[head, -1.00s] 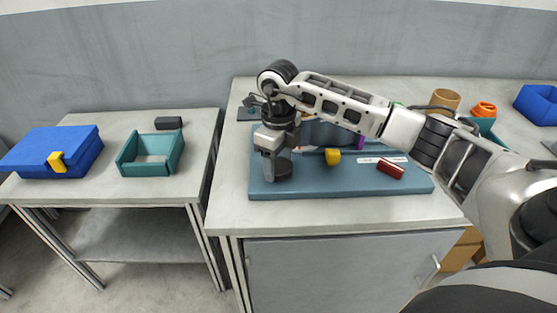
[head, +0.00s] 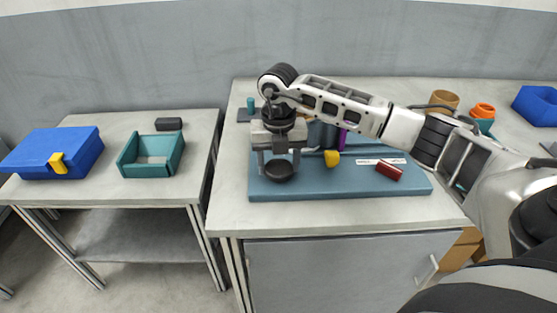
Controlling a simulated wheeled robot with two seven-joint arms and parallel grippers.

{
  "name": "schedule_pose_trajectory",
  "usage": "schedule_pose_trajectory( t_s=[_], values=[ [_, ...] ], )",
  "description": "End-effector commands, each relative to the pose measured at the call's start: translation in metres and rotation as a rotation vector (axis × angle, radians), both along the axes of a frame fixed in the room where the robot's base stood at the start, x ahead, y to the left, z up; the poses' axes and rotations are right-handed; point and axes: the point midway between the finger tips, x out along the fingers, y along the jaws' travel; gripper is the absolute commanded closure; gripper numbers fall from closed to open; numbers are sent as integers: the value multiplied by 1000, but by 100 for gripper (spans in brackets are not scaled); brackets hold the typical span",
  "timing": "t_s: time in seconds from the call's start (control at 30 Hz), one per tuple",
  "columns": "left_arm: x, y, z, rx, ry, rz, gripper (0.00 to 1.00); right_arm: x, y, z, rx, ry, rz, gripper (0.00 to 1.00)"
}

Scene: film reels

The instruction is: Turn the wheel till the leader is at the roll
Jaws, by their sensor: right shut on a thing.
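My right gripper (head: 279,162) points down over the front left of a blue-grey board (head: 320,191). Its two fingers sit at the left and right of a round black wheel (head: 280,173) and are shut on it. A thin rod runs from beside the gripper to a yellow piece (head: 331,158). Behind it stand a dark grey cylinder (head: 323,137) and a purple piece (head: 342,140), partly hidden by my right arm. I cannot tell which part is the leader or the roll. My left gripper is not in view.
A dark red block (head: 390,171) lies on the board near white labels (head: 366,161). Orange round items (head: 484,111) and a blue bin (head: 539,104) stand at the back right. The left table holds a teal tray (head: 128,159) and a blue box (head: 50,152).

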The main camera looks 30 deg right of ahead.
Motion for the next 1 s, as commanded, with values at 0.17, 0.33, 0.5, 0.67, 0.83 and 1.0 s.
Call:
schedule_pose_trajectory(
  t_s=[0.17, 0.33, 0.5, 0.67, 0.83, 1.0],
  values=[
    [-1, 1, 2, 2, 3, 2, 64, 1, -1, 3, -2, -5, -171, 64],
    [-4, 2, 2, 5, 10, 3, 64, 1, -1, 3, -2, -5, -333, 64],
    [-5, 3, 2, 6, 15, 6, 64, 1, -1, 3, -1, -4, -494, 64],
    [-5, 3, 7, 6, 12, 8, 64, 1, -1, 3, 0, -5, -646, 64],
    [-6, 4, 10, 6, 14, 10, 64, 1, -2, 3, -1, -5, -802, 64],
    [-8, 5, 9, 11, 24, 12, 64, 0, -2, 3, -1, -5, -940, 64]
  ],
)
